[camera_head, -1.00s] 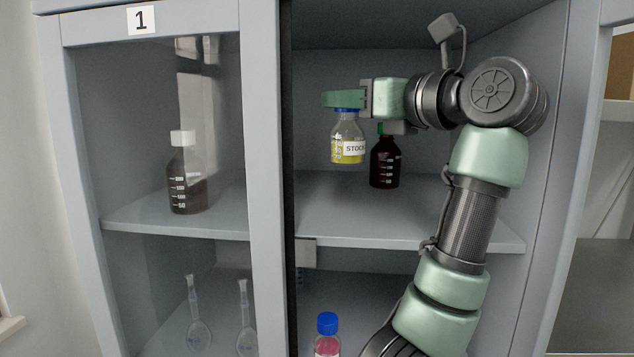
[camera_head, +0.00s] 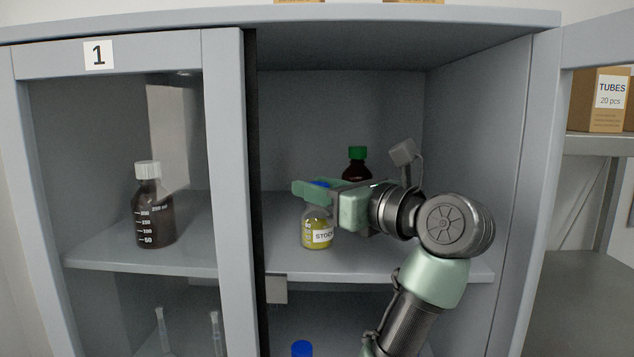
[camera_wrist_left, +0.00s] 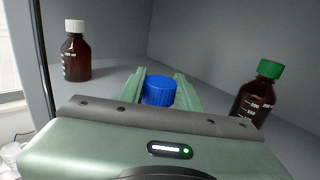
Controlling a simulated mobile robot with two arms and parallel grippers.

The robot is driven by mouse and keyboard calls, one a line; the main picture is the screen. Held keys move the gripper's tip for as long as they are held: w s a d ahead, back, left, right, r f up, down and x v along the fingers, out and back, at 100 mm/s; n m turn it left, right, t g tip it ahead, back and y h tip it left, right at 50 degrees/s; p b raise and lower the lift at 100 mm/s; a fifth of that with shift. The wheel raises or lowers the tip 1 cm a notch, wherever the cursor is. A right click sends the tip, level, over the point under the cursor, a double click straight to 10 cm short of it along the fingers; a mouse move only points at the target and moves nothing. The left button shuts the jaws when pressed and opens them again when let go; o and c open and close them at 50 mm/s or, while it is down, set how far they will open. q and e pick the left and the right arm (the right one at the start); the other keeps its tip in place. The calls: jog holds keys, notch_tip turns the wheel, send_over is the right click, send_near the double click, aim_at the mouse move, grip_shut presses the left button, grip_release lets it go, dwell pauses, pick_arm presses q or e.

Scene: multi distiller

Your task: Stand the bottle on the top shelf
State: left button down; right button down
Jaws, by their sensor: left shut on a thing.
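The bottle (camera_head: 318,232) is clear with yellow liquid, a blue cap and a white label reading "STOCK". It is upright over the right part of the top shelf (camera_head: 380,262) in the cabinet. My left gripper (camera_head: 318,188) is shut on it at the cap. In the left wrist view the blue cap (camera_wrist_left: 158,90) sits between the two green fingers. The bottle's base is close to the shelf surface; I cannot tell whether it touches. My right gripper is not in view.
A brown bottle with a green cap (camera_head: 357,155) stands behind my gripper, partly hidden. A brown bottle with a white cap (camera_head: 152,210) stands behind the left glass door. Another blue cap (camera_head: 302,348) shows on the shelf below. The cabinet's right door is open.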

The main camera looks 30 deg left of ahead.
pick_arm(q)
jog(key=shift+s, duration=0.1)
jog(key=shift+f, duration=0.1)
jog(key=c, duration=1)
grip_release()
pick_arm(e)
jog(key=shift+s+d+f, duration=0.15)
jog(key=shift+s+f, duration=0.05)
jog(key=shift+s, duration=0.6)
pick_arm(q)
jog(key=shift+r, duration=0.35)
jog(key=shift+s+d+f+b, duration=0.1)
jog(key=shift+d+f+b, duration=0.15)
jog(key=shift+d+b, duration=0.3)
jog(key=shift+s+d+f+b, duration=0.1)
jog(key=shift+d+f+b, duration=0.15)
jog(key=shift+d+b, duration=0.25)
jog(key=v, duration=0.1)
jog(key=b+v, duration=0.1)
jog(key=v, duration=0.1)
jog(key=b+v, duration=0.1)
jog(key=v, duration=0.1)
jog(key=shift+s+d+r, duration=0.1)
jog(key=shift+d+r, duration=0.05)
jog(key=shift+r, duration=0.2)
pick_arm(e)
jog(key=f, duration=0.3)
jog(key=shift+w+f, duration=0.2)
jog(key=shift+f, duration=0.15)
